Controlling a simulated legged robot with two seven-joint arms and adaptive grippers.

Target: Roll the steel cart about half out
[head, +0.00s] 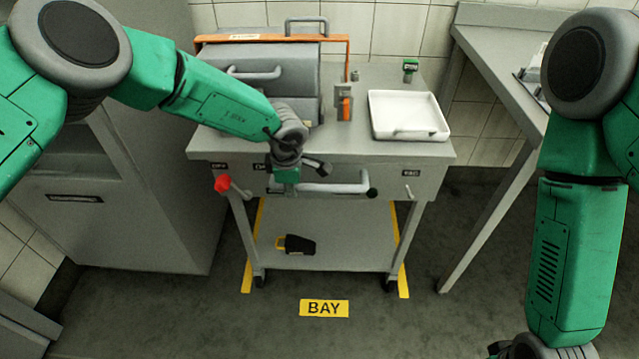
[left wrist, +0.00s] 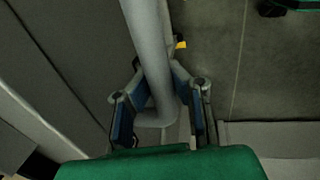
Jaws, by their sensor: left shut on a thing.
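The steel cart (head: 425,155) stands upright between two yellow floor strips, its front casters near the strips' front ends. Its pale front handle bar (head: 335,188) runs across below the top and ends in a black knob. My left gripper (head: 287,178) is at the left part of this handle. In the left wrist view my fingers (left wrist: 160,105) are on both sides of the grey handle bar (left wrist: 145,35), shut on it. My right arm hangs at the right of the head view; its wrist is cut off at the bottom edge and its fingers do not show.
A grey lidded box (head: 255,75) with an orange bar and a white tray (head: 408,115) stand on the cart. A red knob (head: 222,183) sticks out at its front left. A cabinet (head: 120,215) stands left, a steel table (head: 500,60) right. Floor around the BAY sign (head: 324,308) is clear.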

